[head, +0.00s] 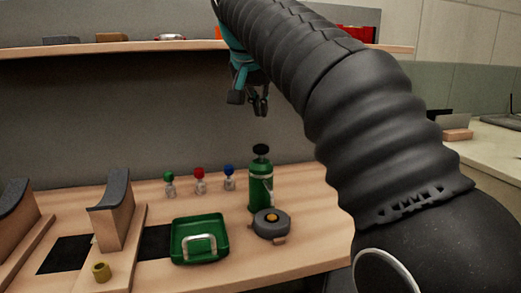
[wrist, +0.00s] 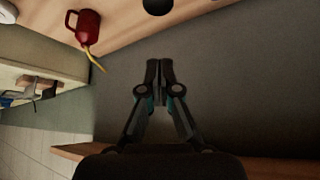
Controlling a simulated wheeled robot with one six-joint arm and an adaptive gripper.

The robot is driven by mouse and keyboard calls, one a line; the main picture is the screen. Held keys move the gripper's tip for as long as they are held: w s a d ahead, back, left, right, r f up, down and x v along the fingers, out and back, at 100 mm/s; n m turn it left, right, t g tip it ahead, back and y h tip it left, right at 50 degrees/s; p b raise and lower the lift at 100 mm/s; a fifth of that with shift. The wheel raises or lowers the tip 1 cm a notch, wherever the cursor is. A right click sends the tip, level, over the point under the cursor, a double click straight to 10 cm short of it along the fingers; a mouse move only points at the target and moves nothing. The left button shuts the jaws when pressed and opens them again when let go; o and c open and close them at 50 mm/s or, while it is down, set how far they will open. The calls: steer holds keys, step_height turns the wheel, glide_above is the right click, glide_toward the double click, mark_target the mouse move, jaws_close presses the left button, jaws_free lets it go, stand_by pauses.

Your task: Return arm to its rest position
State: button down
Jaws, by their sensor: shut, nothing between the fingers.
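My gripper (head: 258,106) hangs in the air in the head view, above the workbench and in front of the grey back wall, just below the upper shelf's height. My dark ribbed arm reaches up and across from the lower right. In the wrist view my gripper (wrist: 158,66) has its two fingers together with nothing between them. It touches no object.
On the wooden bench (head: 310,240) stand a green pump bottle (head: 260,186), a green tray (head: 186,251), a grey round part (head: 271,225), several small coloured-top bottles and curved stands. The wooden shelf (head: 110,48) runs behind. The wrist view shows a red can (wrist: 88,28) with a yellow spout.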

steer(key=shift+d, duration=0.1)
steer(key=s+d+f+n, duration=0.2)
steer(key=s+d+f, duration=1)
steer(key=s, duration=0.1)
steer(key=s+d+f, duration=0.2)
steer(key=s+f, duration=0.5)
steer(key=f, duration=0.2)
steer(key=s+d+f+g+y, duration=0.1)
steer(key=s+d+f, duration=0.1)
steer(key=s+f, duration=0.5)
step_height(320, 180, down, 4)
steer(key=shift+s+d+r+n+y, duration=0.25)
steer(key=shift+n+y, duration=0.05)
steer(key=shift+n, duration=0.1)
